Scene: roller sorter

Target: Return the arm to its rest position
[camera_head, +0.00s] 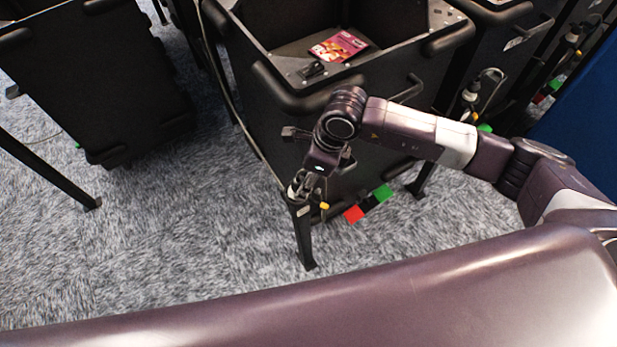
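My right arm (415,130) comes in from the right and reaches across the front of a black bin. Its wrist bends down, and the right gripper (303,188) points downward near the top of a black post. The fingers are small and overlap the post's fittings, so I cannot tell whether they are open or shut or touching it. No held object can be made out. My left arm and gripper are not in view.
A black bin (283,101) behind the arm holds a red packet (338,46). Another black bin (90,75) stands at the upper left. Black posts (303,240) and red and green blocks (383,193) are near the arm.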

